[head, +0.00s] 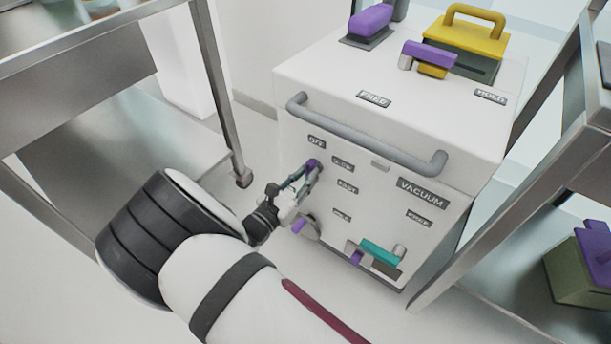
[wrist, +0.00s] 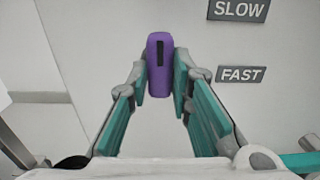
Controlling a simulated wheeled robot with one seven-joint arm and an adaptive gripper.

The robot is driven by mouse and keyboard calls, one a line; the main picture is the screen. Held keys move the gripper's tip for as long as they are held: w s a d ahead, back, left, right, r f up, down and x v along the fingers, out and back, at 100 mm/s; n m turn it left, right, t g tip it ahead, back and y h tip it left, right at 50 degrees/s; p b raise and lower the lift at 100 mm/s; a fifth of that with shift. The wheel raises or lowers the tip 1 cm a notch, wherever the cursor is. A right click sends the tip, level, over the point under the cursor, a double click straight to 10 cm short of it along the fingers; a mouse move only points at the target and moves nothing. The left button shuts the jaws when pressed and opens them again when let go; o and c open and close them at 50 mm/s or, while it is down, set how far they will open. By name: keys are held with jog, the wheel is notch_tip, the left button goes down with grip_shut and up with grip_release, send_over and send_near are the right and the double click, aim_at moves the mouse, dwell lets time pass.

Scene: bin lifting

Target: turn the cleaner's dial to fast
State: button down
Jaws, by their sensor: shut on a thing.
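The cleaner (head: 400,130) is a white box with a grey bar handle across its front. Its purple dial (wrist: 159,62) stands upright between the fingertips of my gripper (wrist: 160,78) in the wrist view, with a dark mark near its top. My gripper is shut on the dial. In the head view the dial (head: 312,163) shows below the OFF label (head: 317,142). The SLOW label (wrist: 239,9) and the FAST label (wrist: 241,74) are to the right of the dial, FAST lower.
Below the dial are a round part with a purple lever (head: 299,226) and a teal handle (head: 380,252) on the cleaner's front. A metal cart (head: 225,90) stands at left, and a metal frame (head: 500,200) at right, close to the cleaner.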

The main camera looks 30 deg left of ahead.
jog(key=shift+m, duration=0.3)
jog(key=m+b, duration=0.1)
jog(key=m, duration=1.8)
jog(key=shift+s+f+b, duration=0.15)
jog(key=shift+f+b, duration=0.05)
jog(key=shift+b, duration=0.15)
jog(key=shift+m, duration=0.3)
jog(key=c, duration=1.4)
grip_release()
jog(key=shift+c, duration=0.2)
jog(key=shift+r, duration=0.1)
